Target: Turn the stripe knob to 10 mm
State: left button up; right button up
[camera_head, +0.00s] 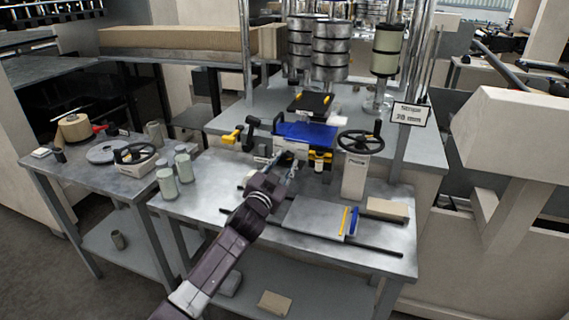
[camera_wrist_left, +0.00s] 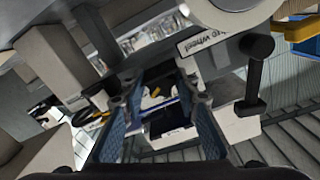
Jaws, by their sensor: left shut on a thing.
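My left gripper (camera_head: 286,172) reaches up to the front of the machine, just below a white block (camera_head: 290,147) under the blue plate (camera_head: 305,133). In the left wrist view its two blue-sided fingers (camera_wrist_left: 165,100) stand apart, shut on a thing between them. I take this to be the stripe knob; its shape and setting are hidden or too small to tell. A white sign (camera_head: 408,115) on the machine's right post shows a reading in mm, with digits hard to read. My right gripper is not in view.
A black handwheel (camera_head: 360,142) on a white post stands right of the gripper. A black crank handle (camera_wrist_left: 252,75) is close by in the wrist view. Yellow and black handles (camera_head: 232,135) stick out at left.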

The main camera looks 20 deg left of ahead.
pick_arm(q)
jog(key=o, duration=1.1)
jog(key=shift+o, duration=0.2)
jog(key=shift+s, duration=0.1)
jog(key=s, duration=1.2)
jog(key=shift+a, duration=0.25)
jog(key=shift+w, duration=0.1)
